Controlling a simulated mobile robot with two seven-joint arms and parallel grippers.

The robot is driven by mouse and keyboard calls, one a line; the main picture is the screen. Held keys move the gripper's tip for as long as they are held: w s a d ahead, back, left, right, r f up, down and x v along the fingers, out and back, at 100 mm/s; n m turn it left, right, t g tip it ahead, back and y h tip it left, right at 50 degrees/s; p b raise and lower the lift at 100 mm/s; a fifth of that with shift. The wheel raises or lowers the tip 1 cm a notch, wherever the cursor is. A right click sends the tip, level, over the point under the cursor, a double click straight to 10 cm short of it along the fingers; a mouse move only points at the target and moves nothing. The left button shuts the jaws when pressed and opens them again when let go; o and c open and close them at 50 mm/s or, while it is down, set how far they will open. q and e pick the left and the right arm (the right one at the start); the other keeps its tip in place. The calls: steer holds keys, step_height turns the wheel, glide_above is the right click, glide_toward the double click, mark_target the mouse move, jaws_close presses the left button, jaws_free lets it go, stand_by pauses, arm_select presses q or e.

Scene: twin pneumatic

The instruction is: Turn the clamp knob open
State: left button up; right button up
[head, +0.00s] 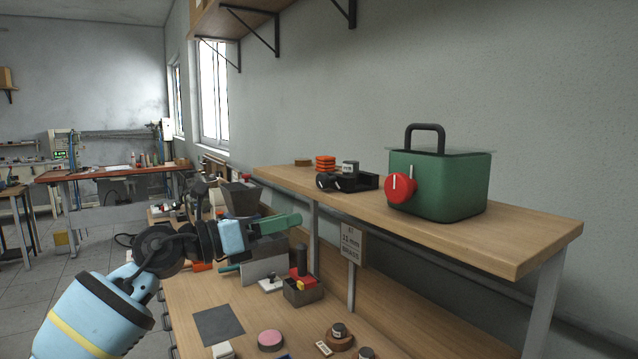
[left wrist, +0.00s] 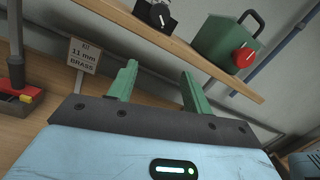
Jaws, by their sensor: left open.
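A red knob (head: 400,187) with a white mark sits on the front of a green box (head: 450,185) with a black handle, on the raised shelf. In the left wrist view the red knob (left wrist: 243,57) is at the upper right. A black fixture (head: 347,182) with dark round parts stands left of the box; in the left wrist view it shows a black knob (left wrist: 158,15) with a pale mark. I cannot tell which is the clamp knob. My left gripper (head: 284,225) is open and empty, left of and below both, touching neither; its green fingers also show in the left wrist view (left wrist: 158,88).
The wooden shelf (head: 520,246) has an overhanging front edge. The lower bench holds a small bin (head: 303,292), a dark mat (head: 218,326), a pink disc (head: 271,340) and other small parts.

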mark_target(319, 180)
arm_select(q)
step_height(319, 180, up, 6)
steer(key=w+a+m+y, duration=0.1)
steer(key=w+m+y, duration=0.1)
steer(key=m, duration=0.1)
steer(key=shift+t, duration=0.3)
steer(key=x, duration=0.5)
steer(key=shift+d+r, duration=0.1)
steer(key=shift+d, duration=0.2)
steer(key=shift+w+d+n, duration=0.3)
steer(key=shift+w+d, duration=0.35)
steer(key=shift+d, duration=0.15)
arm_select(e)
steer(key=shift+d, duration=0.25)
steer(key=shift+w+r, duration=0.1)
steer(key=shift+w, duration=0.05)
